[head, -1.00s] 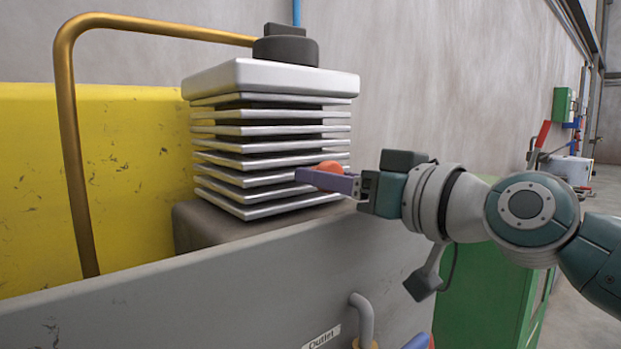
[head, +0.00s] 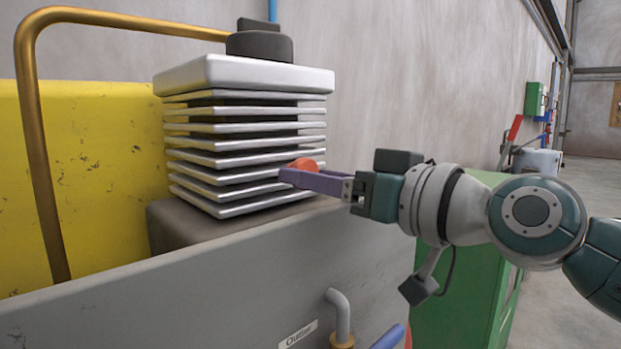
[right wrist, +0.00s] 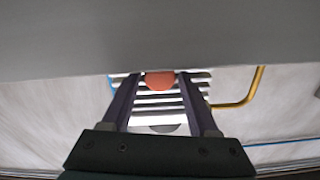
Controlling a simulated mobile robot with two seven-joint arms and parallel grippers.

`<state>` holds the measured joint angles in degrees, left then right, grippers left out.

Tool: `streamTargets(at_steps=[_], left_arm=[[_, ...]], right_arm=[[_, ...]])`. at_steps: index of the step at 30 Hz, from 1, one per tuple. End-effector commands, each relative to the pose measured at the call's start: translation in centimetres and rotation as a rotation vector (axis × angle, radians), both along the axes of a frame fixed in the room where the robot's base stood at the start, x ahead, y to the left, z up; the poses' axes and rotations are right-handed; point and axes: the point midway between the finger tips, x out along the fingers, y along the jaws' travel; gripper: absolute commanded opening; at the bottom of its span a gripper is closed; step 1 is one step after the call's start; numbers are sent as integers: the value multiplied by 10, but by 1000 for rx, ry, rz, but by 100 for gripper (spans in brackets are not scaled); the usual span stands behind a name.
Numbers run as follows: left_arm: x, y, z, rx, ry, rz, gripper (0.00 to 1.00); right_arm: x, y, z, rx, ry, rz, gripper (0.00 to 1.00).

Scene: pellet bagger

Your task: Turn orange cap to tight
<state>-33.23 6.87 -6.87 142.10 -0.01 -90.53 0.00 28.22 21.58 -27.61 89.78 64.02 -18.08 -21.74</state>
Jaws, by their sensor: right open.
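The orange cap (head: 303,164) sits at the right side of the silver finned block (head: 245,76) in the head view, partly hidden behind a purple finger. My right gripper (head: 287,176) reaches in from the right at the cap's height. In the right wrist view the cap (right wrist: 159,81) appears between the two spread fingers of the right gripper (right wrist: 158,90), with a gap on each side. The gripper is open, and the fins show behind the cap. My left gripper is not in view.
A grey wall panel (head: 200,290) runs along the front below the block. A bent pipe (head: 341,312) labelled outlet stands low at its face. A brass rail (head: 38,150) rises at left, before a yellow panel (head: 100,170). A green cabinet (head: 460,285) stands right.

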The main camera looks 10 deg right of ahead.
Motion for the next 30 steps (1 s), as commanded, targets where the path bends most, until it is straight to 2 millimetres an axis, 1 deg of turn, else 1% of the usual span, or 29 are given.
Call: streamTargets(at_steps=[1,6,9,12,15,22,24,26,27,29,30], left_arm=[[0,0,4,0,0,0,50],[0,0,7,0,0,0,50],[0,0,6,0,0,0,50],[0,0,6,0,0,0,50],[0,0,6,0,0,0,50],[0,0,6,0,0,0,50],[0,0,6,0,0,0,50],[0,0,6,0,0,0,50],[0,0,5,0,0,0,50],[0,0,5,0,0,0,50],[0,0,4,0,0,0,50]], right_arm=[[-9,-7,1,-2,1,-2,60],[-36,-27,-1,-5,2,-1,60],[-49,-36,-1,-4,2,0,60],[-57,-42,-1,-2,1,-2,60],[-61,-44,0,-1,1,0,60],[-61,-44,0,0,0,0,60],[-61,-44,0,-10,-6,-1,68],[-61,-45,-1,-56,-33,-3,75],[-60,-45,-1,-118,-69,-6,78],[-59,-46,-3,-260,-157,-10,78],[-58,-47,-4,-389,-237,-14,78]])
